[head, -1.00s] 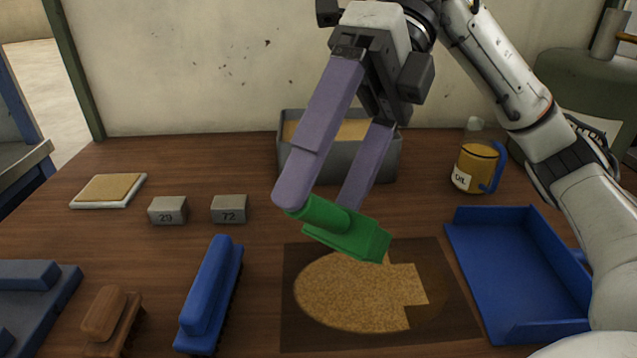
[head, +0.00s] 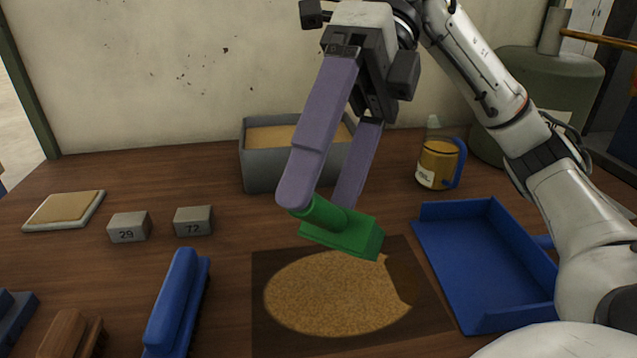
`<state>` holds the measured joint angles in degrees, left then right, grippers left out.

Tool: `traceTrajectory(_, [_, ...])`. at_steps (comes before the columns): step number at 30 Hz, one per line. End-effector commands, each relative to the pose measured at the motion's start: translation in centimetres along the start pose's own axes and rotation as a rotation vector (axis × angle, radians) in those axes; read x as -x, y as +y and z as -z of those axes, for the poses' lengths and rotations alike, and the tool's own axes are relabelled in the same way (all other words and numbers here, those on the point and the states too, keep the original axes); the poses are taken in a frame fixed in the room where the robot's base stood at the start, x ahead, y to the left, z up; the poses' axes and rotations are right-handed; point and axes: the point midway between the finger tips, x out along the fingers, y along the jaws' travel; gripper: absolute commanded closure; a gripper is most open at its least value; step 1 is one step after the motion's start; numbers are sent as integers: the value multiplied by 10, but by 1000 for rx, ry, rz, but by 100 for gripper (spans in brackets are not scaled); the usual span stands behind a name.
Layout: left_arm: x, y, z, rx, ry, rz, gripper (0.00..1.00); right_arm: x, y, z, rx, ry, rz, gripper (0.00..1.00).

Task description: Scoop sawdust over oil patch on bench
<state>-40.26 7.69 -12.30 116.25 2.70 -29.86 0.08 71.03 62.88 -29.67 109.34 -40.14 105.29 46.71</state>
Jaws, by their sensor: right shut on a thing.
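My right gripper (head: 325,205) is shut on the handle of a green scoop (head: 345,236). It holds the scoop above the far edge of a dark oil patch (head: 425,318) on the wooden bench. A roundish layer of tan sawdust (head: 335,295) covers much of the patch. Dark surface shows around it, with a bite-like bare spot at its right side. A grey bin (head: 270,172) with sawdust inside stands behind, partly hidden by the gripper fingers. Whether the scoop holds sawdust cannot be seen. My left gripper is not in view.
A blue dustpan-like tray (head: 485,265) lies right of the patch. An oil jug (head: 437,165) stands behind it. A blue brush (head: 177,303) and a wooden-backed brush (head: 68,335) lie left. Two grey blocks (head: 128,228) (head: 193,221) and a white-edged pad (head: 64,209) sit farther back.

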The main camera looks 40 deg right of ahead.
Motion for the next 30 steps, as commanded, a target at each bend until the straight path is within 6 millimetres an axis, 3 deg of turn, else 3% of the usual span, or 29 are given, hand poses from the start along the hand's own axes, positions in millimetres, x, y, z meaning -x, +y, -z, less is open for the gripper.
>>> traceTrajectory(30, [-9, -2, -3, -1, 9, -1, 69, 18, -18, 32, -1, -1, -1, 48])
